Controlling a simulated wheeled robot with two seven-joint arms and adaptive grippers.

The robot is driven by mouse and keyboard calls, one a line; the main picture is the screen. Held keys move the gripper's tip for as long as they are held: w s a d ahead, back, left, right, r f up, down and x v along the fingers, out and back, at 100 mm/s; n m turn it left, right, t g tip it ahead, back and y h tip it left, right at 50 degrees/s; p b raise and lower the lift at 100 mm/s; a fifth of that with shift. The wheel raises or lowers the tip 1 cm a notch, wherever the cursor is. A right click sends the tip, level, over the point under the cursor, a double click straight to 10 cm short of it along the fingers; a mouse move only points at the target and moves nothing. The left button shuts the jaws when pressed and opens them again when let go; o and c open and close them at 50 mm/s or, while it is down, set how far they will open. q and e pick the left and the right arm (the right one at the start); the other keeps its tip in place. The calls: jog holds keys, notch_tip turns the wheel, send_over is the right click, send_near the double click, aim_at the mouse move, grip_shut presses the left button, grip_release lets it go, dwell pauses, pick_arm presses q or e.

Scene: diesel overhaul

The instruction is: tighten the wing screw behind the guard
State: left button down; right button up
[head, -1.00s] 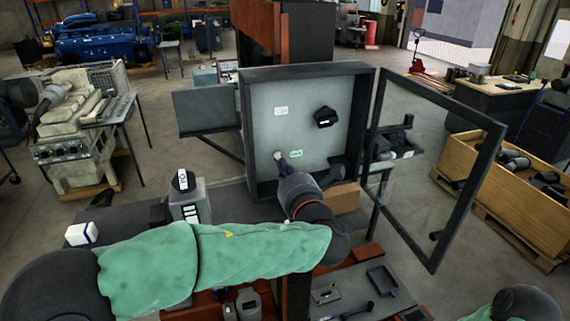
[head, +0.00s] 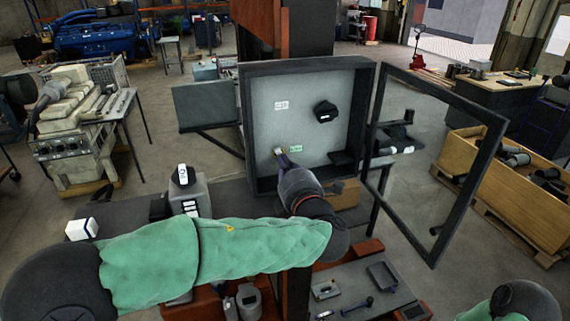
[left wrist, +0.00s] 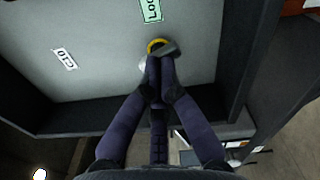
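The wing screw (left wrist: 169,49) is a small grey winged piece with a yellow ring around its base, on the back panel (head: 262,125) of an open box. It also shows small in the head view (head: 278,150), beside a green label (head: 296,148). My left gripper (left wrist: 160,77) reaches into the box, its dark fingers close together at the screw and seemingly closed on it; the tips partly hide it. It also shows in the head view (head: 283,157). The framed guard (head: 440,165) stands swung open at the right of the box. My right gripper is out of view.
A black knob (head: 325,112) sits on the panel above and right of the screw. The box's side walls (head: 250,130) surround my gripper. A dark side plate (head: 207,107) stands left of the box. Below are a tray (head: 382,276) and loose tools.

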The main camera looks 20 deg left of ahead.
pick_arm(q)
jog(key=shift+m, duration=0.3)
jog(key=m, duration=0.4)
jog(key=shift+m, duration=0.3)
jog(key=c, duration=1.1)
grip_release()
jog(key=v, duration=0.4)
jog(key=shift+s+d, duration=0.2)
jog(key=shift+s, duration=0.05)
